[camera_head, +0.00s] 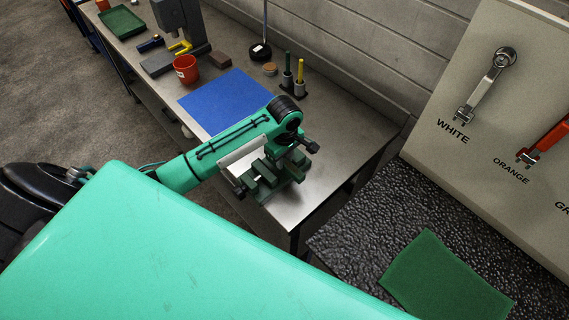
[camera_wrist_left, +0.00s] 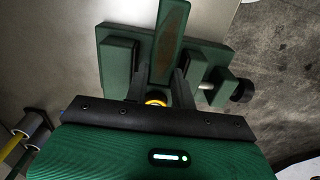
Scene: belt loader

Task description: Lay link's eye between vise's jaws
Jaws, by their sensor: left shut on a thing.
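The green vise (camera_head: 268,184) stands at the near end of the metal bench, and it fills the upper middle of the left wrist view (camera_wrist_left: 113,62). My left gripper (camera_wrist_left: 157,92) is right over the vise, its two dark fingers pointing at it. In the head view my arm hides the fingers. My right gripper is not in view.
The bench (camera_head: 330,160) holds a blue mat (camera_head: 225,101), a red cup (camera_head: 186,68) and two upright pins (camera_head: 299,78). At the right, a board (camera_head: 510,75) carries a white link (camera_head: 487,85) and an orange link (camera_head: 545,140). A green mat (camera_head: 440,280) lies before it.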

